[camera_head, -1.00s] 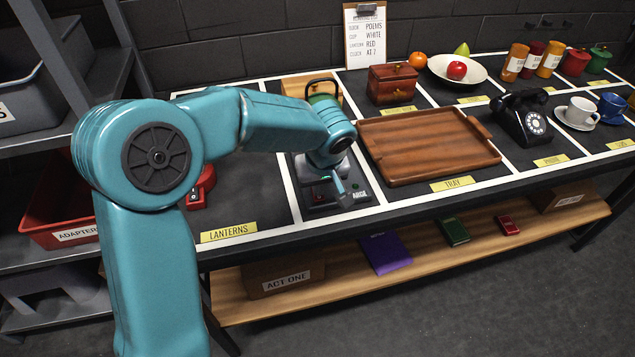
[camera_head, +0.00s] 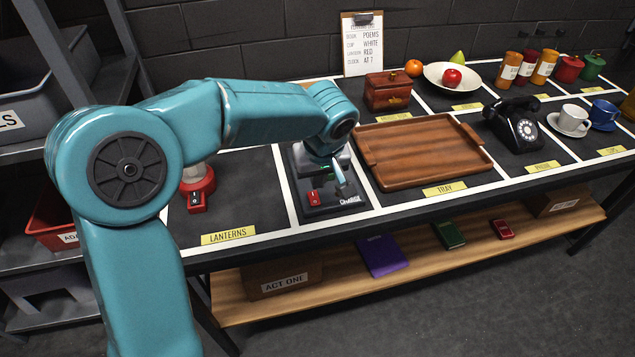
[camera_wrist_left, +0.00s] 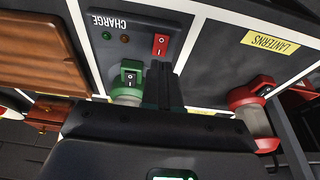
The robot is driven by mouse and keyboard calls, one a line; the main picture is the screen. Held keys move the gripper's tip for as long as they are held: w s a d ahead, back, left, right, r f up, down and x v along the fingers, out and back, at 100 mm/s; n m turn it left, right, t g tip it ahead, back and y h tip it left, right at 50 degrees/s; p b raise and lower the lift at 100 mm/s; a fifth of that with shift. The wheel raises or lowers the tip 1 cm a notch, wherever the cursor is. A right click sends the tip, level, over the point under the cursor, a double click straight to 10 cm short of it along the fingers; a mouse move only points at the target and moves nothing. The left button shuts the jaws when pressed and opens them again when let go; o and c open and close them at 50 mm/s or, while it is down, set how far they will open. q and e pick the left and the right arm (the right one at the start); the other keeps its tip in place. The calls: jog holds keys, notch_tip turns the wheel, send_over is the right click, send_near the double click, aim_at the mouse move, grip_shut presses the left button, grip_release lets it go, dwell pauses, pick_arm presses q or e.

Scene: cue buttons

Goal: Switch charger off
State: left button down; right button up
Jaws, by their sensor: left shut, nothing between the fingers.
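The charger (camera_head: 316,211) is a dark plate lettered CHARGE on the table, left of the tray. Its red rocker switch (camera_head: 314,197) also shows in the left wrist view (camera_wrist_left: 160,45), where I cannot tell which side is pressed. Beside it there are two small dim lamps, one greenish (camera_wrist_left: 106,35) and one amber (camera_wrist_left: 124,39). A green lantern (camera_wrist_left: 130,77) stands at the charger, mostly hidden by my arm in the head view.
A red lantern (camera_head: 197,190) stands in the LANTERNS section at left. The wooden tray (camera_head: 425,150) lies close to the right of the charger. A wooden box (camera_head: 388,88), black telephone (camera_head: 516,125) and cups are farther off. A clipboard (camera_head: 362,45) leans at the wall.

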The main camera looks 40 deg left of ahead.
pick_arm(q)
jog(key=v, duration=0.6)
jog(key=shift+s+d+r, duration=0.2)
jog(key=shift+s+d, duration=0.15)
jog(key=shift+s, duration=0.05)
jog(key=s+d+f+m+g+h+p, duration=0.1)
jog(key=d+f+m+h, duration=0.15)
jog(key=d+f, duration=0.45)
jog(key=s+d+f+m+h+p, duration=0.1)
jog(key=d+f+m, duration=0.15)
jog(key=f, duration=0.95)
jog(key=s+d+f+m+h+p, duration=0.1)
jog(key=s+d+f, duration=0.1)
jog(key=s+f, duration=0.5)
jog(key=s+d+f+m+h+p, duration=0.1)
jog(key=s+d+f+h, duration=0.1)
jog(key=s+f, duration=0.6)
jog(key=shift+d+m+g, duration=0.3)
jog(key=shift+d+m, duration=0.1)
jog(key=shift+d, duration=0.35)
